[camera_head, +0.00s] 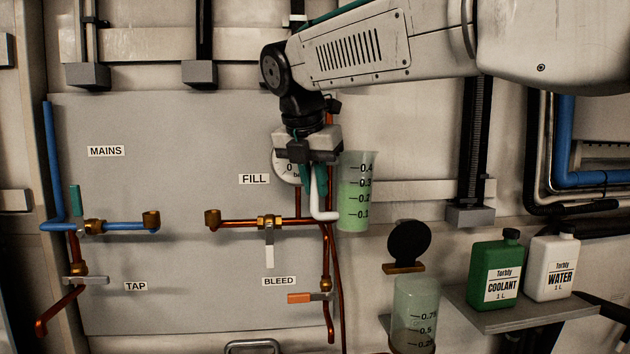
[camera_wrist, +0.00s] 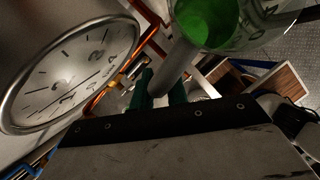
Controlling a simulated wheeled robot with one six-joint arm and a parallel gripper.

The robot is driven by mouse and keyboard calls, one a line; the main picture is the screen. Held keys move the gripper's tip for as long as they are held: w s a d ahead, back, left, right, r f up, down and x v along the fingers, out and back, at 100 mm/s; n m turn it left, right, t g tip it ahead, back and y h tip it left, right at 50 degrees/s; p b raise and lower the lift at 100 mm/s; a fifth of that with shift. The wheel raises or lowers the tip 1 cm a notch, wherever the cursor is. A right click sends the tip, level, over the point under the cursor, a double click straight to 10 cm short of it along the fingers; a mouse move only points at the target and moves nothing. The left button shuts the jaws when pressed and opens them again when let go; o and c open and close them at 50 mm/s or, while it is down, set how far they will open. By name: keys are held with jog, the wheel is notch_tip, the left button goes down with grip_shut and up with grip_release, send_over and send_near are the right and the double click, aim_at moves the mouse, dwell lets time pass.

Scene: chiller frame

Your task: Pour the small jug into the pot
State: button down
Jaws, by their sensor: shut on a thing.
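The small jug (camera_head: 356,192) is clear, with marks from 0.1 to 0.4 and green liquid up to about the 0.3 mark. It hangs nearly upright in front of the panel. My gripper (camera_head: 316,182) is shut on its pale handle (camera_head: 323,204), to the left of the jug's body. In the wrist view the handle (camera_wrist: 178,66) runs up from the green fingers to the jug, with green liquid inside. The pot (camera_head: 414,312) is a clear vessel with marks from 0.25 to 0.75, below and to the right of the jug. Its base is cut off by the picture edge.
A round black lid (camera_head: 409,241) stands raised behind the pot. A green coolant bottle (camera_head: 496,270) and a white water bottle (camera_head: 551,264) stand on a grey shelf (camera_head: 525,315) at right. Copper pipes and valves (camera_head: 268,222) and a gauge (camera_wrist: 68,68) lie close to my gripper.

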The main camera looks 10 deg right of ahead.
aim_at(338, 162)
jog(key=shift+a+r+m, duration=0.1)
jog(key=shift+m, duration=0.4)
jog(key=d+r+y, duration=0.1)
jog(key=d, duration=0.1)
jog(key=d+r+y, duration=0.2)
jog(key=shift+w+d+r+m+g, duration=0.1)
jog(key=shift+d+r+m+g, duration=0.05)
jog(key=shift+d+m+g, duration=0.2)
jog(key=d+f+y, duration=0.1)
jog(key=f+y, duration=0.1)
jog(key=y, duration=0.1)
jog(key=shift+d+f, duration=0.35)
jog(key=shift+d, duration=0.05)
jog(key=shift+a+f, duration=0.1)
